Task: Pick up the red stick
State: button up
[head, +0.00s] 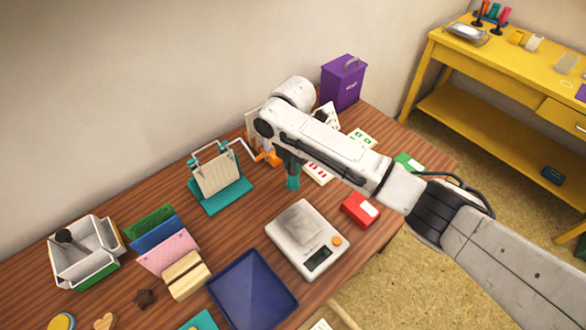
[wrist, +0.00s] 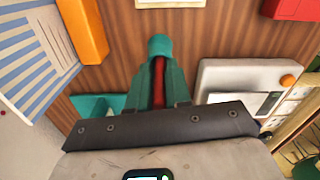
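The red stick (wrist: 159,76) shows in the wrist view as a narrow red strip between the two teal fingers of my gripper (wrist: 159,84). The fingers lie close along both sides of it, with no clear gap. A rounded teal end (wrist: 160,45) shows beyond the red strip; I cannot tell whether it belongs to the stick or to a holder. In the head view my gripper (head: 292,172) points down over the wooden table behind the scale. The stick is hidden there, and I cannot tell whether it is clear of the table.
A white scale (head: 294,229) and a red inkpad (head: 360,209) stand in front of my gripper. An orange object (wrist: 85,30) and a teal stand (head: 222,196) are to the left. A purple bin (head: 343,84) stands behind. A blue tray (head: 252,290) lies at the front.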

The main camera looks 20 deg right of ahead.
grip_shut()
notch_tip(320, 180, up, 10)
dwell(0.6)
jog(key=shift+c, duration=0.9)
grip_release()
grip_shut()
